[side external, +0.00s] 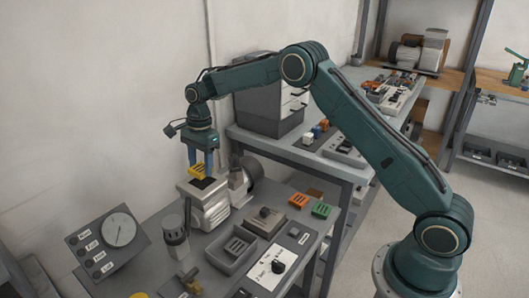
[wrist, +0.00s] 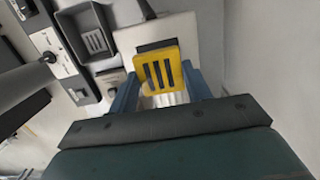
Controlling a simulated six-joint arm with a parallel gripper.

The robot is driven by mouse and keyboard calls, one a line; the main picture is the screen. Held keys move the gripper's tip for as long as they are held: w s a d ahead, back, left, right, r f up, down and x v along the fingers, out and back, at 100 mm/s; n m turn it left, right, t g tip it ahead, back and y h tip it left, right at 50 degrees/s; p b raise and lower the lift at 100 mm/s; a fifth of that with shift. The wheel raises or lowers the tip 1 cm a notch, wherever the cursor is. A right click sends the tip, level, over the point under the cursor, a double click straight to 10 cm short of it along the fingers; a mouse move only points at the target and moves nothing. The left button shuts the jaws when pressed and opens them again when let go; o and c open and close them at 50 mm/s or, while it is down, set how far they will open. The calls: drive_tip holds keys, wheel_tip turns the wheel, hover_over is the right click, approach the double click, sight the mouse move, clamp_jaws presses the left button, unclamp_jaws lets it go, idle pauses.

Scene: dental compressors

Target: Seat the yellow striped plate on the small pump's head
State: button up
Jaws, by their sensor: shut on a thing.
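The yellow plate (side external: 198,171) with dark stripes is held between the blue fingers of my gripper (side external: 200,162). It hangs tilted just above the small pump's head (side external: 203,190), a light grey block with a dark top. I cannot tell whether plate and head touch. In the wrist view the yellow plate (wrist: 162,69) sits between the fingertips of my gripper (wrist: 160,82) and covers part of the dark patch on the pale pump head (wrist: 180,28).
A grey tray (side external: 252,262) holding a grey slotted plate lies in front of the pump. An orange plate (side external: 298,200) and a green plate (side external: 321,210) lie to the right. A gauge panel (side external: 107,243) stands at front left, and a dark cylinder (side external: 175,230) stands nearby.

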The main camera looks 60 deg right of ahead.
sight(201, 167)
drive_tip(key=shift+f, duration=0.85)
drive_tip(key=shift+f, duration=0.65)
idle(1.1)
drive_tip(key=o, duration=0.8)
drive_tip(key=shift+r, duration=0.1)
drive_tip(key=shift+d+r, duration=0.2)
drive_tip(key=shift+r, duration=1.45)
drive_tip(key=shift+d+r, duration=0.2)
drive_tip(key=shift+r, duration=1.5)
drive_tip(key=shift+d+r, duration=0.2)
drive_tip(key=shift+r, duration=1.85)
